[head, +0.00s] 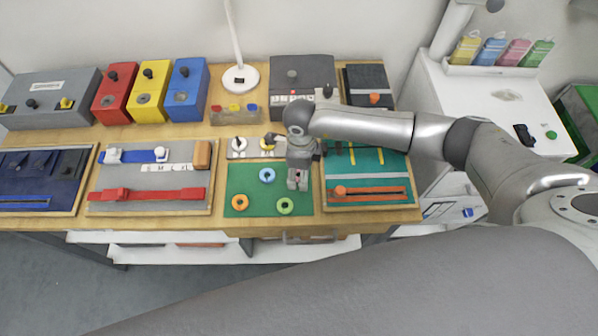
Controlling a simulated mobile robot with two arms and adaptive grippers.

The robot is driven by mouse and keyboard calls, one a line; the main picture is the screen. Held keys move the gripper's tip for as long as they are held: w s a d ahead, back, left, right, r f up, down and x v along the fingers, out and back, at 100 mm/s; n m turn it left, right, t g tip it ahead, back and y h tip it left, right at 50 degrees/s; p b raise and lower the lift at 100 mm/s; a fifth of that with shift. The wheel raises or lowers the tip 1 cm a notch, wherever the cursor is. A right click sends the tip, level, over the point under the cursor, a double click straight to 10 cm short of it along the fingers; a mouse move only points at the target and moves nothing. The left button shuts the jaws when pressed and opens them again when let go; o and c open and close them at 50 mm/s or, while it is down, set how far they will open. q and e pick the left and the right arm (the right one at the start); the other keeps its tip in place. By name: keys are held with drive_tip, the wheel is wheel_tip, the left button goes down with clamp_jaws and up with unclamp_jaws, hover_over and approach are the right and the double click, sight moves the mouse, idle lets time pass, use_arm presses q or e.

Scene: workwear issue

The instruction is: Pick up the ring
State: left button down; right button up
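Several small rings lie on and near a green mat (260,208) in the middle of the table. A blue ring (267,174) lies toward the mat's far side, an orange ring (240,202) at its near left and a green ring (285,206) at its near right. A white ring (238,144) and a yellow ring (266,145) sit on a grey strip behind the mat. My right gripper (298,184) points down over the mat, right of the blue ring and beyond the green one. Its finger gap is too small to make out. My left gripper is out of view.
Left of the mat is a grey board (150,178) with red and blue sliders. Right of it is a teal board (365,165) with an orange bar. Red (112,98), yellow and blue boxes and a lamp (240,78) stand behind. A drawer is below.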

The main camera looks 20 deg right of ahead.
drive_tip(key=c, duration=0.7)
drive_tip(key=shift+c, duration=0.2)
drive_tip(key=shift+r, duration=0.1)
